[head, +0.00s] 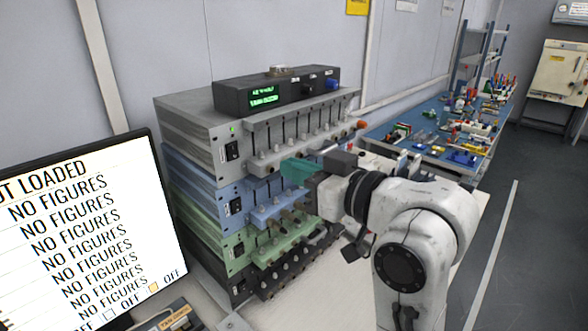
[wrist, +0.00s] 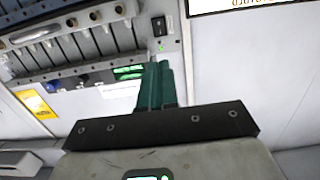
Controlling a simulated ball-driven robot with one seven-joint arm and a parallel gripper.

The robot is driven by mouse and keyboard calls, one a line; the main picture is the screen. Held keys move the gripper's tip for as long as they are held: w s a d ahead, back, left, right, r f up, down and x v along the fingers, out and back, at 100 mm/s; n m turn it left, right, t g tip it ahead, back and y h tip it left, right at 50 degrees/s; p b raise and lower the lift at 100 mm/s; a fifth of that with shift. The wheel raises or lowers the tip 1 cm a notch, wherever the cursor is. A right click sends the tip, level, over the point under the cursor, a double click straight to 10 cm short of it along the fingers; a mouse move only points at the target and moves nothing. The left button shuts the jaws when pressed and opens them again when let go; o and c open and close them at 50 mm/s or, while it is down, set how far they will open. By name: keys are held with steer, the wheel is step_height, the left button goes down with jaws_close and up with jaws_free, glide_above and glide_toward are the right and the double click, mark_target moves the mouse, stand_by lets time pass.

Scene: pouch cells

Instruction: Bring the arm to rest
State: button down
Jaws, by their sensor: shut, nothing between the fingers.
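My gripper (head: 297,171) is in front of a stack of rack units in the head view, its green fingers pointing left towards the front of the stack. The fingers also show in the wrist view (wrist: 156,75), side by side and together with nothing between them. My white arm bends up from the lower right to the gripper. The fingertips overlap the blue unit (head: 190,172) in the picture; I cannot tell how wide the gap to it is.
The grey unit (head: 185,130) is on top, with a black display box (head: 240,97) on it. The green unit (head: 205,217) and a black unit (head: 270,278) are below. A monitor (head: 90,230) reading "NO FIGURES" stands at left. A blue bench (head: 425,118) with tools is behind right.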

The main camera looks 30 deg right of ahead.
steer(key=s+d+f+m+g+h, duration=0.1)
steer(key=s+f+g, duration=0.1)
steer(key=f, duration=0.6)
steer(key=s+d+f+m+g+h, duration=0.1)
steer(key=s+f+g, duration=0.1)
steer(key=f, duration=0.7)
steer(key=s+d+f+m+g+h, duration=0.2)
steer(key=s+f+g, duration=0.9)
steer(key=s+f, duration=1.5)
steer(key=shift+s+d+h, duration=0.2)
steer(key=shift+d+h, duration=0.5)
